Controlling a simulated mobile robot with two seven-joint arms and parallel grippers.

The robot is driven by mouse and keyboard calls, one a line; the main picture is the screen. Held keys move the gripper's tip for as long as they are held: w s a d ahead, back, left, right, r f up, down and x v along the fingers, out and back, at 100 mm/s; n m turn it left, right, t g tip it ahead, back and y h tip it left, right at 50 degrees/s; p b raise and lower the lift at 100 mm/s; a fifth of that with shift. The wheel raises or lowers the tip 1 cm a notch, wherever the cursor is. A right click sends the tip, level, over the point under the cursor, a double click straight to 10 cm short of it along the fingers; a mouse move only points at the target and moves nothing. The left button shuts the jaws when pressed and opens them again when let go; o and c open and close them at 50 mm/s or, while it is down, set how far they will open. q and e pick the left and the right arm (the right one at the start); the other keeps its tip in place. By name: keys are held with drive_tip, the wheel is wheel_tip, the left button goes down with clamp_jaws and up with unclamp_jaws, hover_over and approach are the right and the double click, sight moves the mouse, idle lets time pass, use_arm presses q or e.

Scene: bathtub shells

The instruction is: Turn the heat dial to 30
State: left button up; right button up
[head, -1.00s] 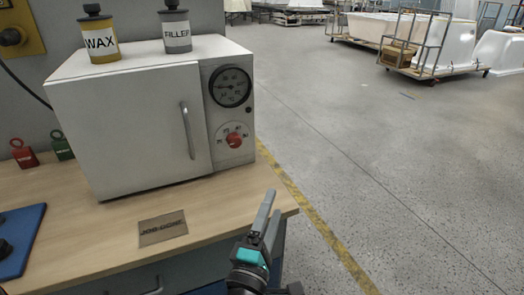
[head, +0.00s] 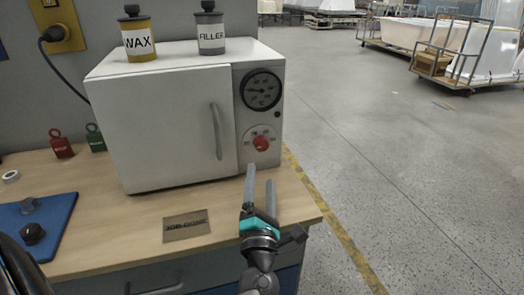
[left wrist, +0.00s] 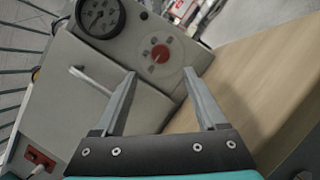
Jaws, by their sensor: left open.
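The heat dial is a red knob (head: 261,143) on a pale round scale, low on the right front panel of a white oven (head: 165,130). In the left wrist view the red knob (left wrist: 160,53) shows beyond the fingertips, between them. My left gripper (head: 260,175) is open and empty, just in front of and below the dial, apart from it. It also shows in the left wrist view (left wrist: 158,75). The scale's numbers are too small to read surely. My right gripper is not clearly in view.
A black gauge (head: 261,90) sits above the dial, and a door handle (head: 216,131) left of it. A wax can (head: 137,40) and filler can (head: 211,38) stand on the oven. A job card (head: 186,226) and blue mat (head: 40,225) lie on the wooden bench (head: 120,215).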

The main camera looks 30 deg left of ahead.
sight(262, 147)
use_arm(q)
drive_tip(key=x, duration=0.9)
drive_tip(key=shift+w, duration=0.1)
drive_tip(key=shift+c, duration=0.2)
clamp_jaws()
